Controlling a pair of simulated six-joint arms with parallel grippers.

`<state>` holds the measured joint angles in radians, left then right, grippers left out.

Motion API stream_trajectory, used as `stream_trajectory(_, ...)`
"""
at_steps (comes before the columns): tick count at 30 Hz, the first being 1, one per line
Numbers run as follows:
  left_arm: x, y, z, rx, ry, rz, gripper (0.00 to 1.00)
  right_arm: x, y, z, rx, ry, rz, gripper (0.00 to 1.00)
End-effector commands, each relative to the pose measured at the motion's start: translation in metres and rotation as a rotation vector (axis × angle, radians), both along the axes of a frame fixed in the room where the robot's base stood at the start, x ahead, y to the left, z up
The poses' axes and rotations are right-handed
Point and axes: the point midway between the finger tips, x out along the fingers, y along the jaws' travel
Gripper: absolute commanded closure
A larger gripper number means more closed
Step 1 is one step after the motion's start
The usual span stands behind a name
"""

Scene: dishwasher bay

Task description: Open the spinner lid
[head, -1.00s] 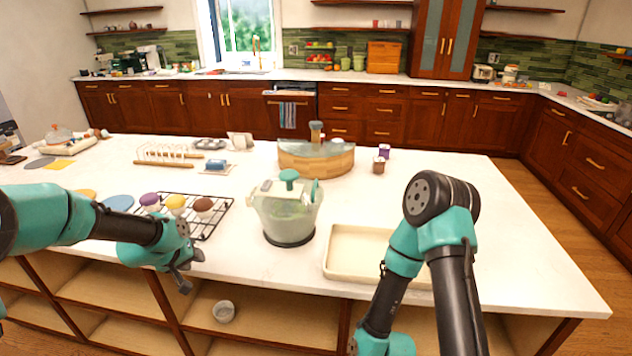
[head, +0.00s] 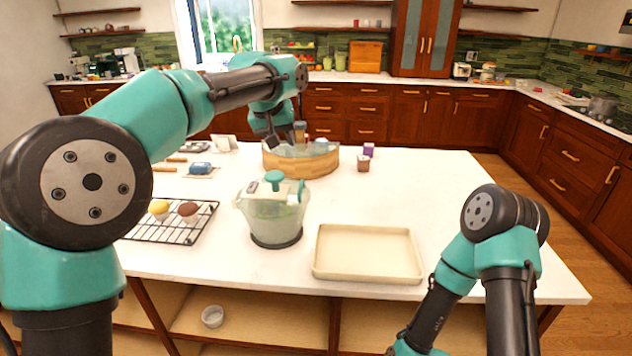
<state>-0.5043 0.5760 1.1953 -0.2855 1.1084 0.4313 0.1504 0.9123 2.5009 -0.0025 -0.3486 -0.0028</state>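The spinner (head: 272,222) stands upright on the white counter, a pale see-through bowl on a dark base. Its lid (head: 272,190) is on top, with a green knob (head: 274,177) in the middle and a green piece at the right of the rim. My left gripper (head: 271,140) is raised behind and above the spinner, pointing down near the round wooden container. It is apart from the lid. Its fingers are small and dark, and their gap is hard to make out. My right arm is at the lower right; its gripper is outside the picture.
A round wooden container (head: 318,163) with a glass top stands behind the spinner. A cream tray (head: 367,276) lies to the right. A black wire rack (head: 198,232) with cupcakes is to the left. Small jars (head: 365,162) stand farther back. The right part of the counter is clear.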

Motion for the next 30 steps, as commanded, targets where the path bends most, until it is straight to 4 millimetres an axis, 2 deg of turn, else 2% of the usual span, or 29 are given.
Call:
stream_trajectory(14, 0.002, -0.001, -0.007, 0.001, 0.002, 0.001, 0.62, 0.000, 0.000, 0.000, 0.000, 0.000, 0.000, 1.00)
stream_trajectory(20, 0.010, -0.007, -0.029, 0.002, 0.005, 0.001, 0.62, 0.000, 0.000, 0.000, 0.000, 0.000, 0.000, 1.00)
stream_trajectory(30, 0.031, -0.020, -0.081, 0.002, 0.005, 0.001, 0.62, 0.000, 0.000, 0.000, 0.000, 0.000, 0.000, 1.00)
